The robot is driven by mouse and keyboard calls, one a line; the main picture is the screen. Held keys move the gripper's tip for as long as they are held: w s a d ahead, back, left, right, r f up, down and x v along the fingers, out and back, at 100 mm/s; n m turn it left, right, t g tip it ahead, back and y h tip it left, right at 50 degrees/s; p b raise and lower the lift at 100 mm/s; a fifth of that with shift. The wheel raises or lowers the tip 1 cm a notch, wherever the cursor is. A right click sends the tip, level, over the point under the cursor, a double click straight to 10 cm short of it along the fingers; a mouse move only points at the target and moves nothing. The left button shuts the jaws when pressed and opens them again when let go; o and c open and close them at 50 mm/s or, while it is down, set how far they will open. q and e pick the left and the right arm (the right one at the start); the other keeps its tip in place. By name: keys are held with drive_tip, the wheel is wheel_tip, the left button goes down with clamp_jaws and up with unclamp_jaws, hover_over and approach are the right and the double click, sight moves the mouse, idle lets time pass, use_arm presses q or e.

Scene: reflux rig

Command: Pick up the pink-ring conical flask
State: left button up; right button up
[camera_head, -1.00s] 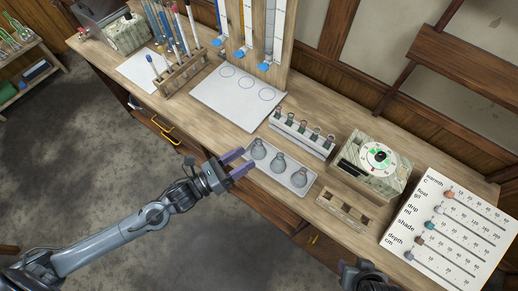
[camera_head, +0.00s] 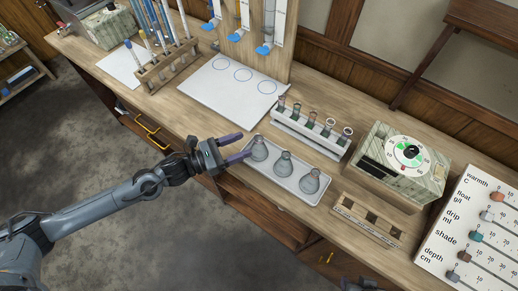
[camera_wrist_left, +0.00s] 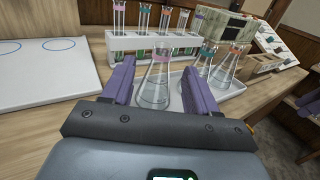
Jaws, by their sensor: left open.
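Three clear conical flasks stand in a row on a pale tray (camera_head: 254,171). The pink-ring flask (camera_wrist_left: 156,88) has a pink band at its neck and stands upright between my left gripper's spread purple fingers in the left wrist view. It appears to be the leftmost flask (camera_head: 259,150) in the head view. My left gripper (camera_head: 242,147) is open, with its fingertips close to that flask; contact cannot be made out. A teal-ring flask (camera_wrist_left: 205,68) and a reddish-ring flask (camera_wrist_left: 229,68) stand to its right. Only a dark bit of my right gripper (camera_head: 362,285) shows at the bottom edge.
A white rack (camera_head: 310,138) of small tubes stands right behind the tray. A white board (camera_head: 215,100) with blue circles lies to the left. A dial box (camera_head: 400,165) and an empty wooden rack (camera_head: 367,219) are to the right.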

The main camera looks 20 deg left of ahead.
sight(255, 142)
use_arm(q)
drive_tip(key=shift+f+x, duration=0.1)
drive_tip(key=shift+x, duration=1.6)
drive_tip(key=shift+f+x, duration=0.15)
drive_tip(key=shift+x, duration=1.55)
drive_tip(key=shift+s+d, duration=0.1)
clamp_jaws()
